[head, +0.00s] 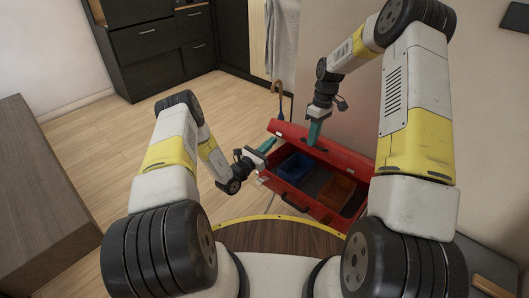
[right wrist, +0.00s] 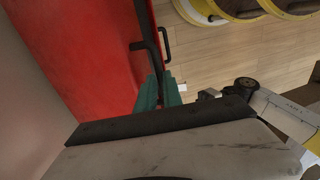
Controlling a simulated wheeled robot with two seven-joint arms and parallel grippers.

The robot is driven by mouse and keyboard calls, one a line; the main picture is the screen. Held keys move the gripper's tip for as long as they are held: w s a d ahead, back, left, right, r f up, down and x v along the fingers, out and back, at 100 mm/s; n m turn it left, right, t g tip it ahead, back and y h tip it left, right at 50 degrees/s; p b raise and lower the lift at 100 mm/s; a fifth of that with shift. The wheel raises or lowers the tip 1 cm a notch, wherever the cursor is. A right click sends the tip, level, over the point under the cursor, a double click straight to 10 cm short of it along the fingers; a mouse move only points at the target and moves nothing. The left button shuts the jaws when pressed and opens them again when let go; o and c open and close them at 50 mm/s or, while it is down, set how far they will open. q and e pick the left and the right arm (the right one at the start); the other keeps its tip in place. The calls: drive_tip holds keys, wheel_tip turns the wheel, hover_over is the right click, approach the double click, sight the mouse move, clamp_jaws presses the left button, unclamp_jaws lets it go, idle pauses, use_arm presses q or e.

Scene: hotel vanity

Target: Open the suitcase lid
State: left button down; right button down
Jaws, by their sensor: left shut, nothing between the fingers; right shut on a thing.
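The red suitcase (head: 290,198) stands in the middle right of the head view. Its red lid (head: 345,157) is raised at the back, so the inside shows; the lid also fills the upper left of the right wrist view (right wrist: 85,50). My right gripper (head: 314,140) is shut at the lid, its teal fingers by a dark handle-like part (right wrist: 150,50). The exact contact is partly hidden. My left gripper (head: 267,146) is shut and empty beside the suitcase's left end.
A blue tray (head: 294,168) and a brown-orange tray (head: 337,191) sit inside the suitcase. A cane-like handle (head: 279,88) stands behind it. A wall is close on the right, a wooden cabinet (head: 40,190) is at left, and open floor lies between.

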sight(277, 132)
use_arm(q)
drive_tip(key=shift+w+d+r, duration=0.2)
drive_tip(key=shift+r, duration=0.15)
use_arm(e)
drive_tip(key=shift+w+d+f, duration=0.1)
drive_tip(key=shift+w+d, duration=0.1)
drive_tip(key=shift+d, duration=0.2)
use_arm(q)
drive_tip(key=shift+w+d+r, duration=0.2)
drive_tip(key=shift+w+r, duration=0.2)
drive_tip(key=shift+r, duration=0.35)
drive_tip(key=shift+w+d+r, duration=0.15)
use_arm(e)
drive_tip(key=c, duration=1.5)
unclamp_jaws()
drive_tip(key=shift+s+a, duration=0.1)
drive_tip(key=shift+a, duration=0.1)
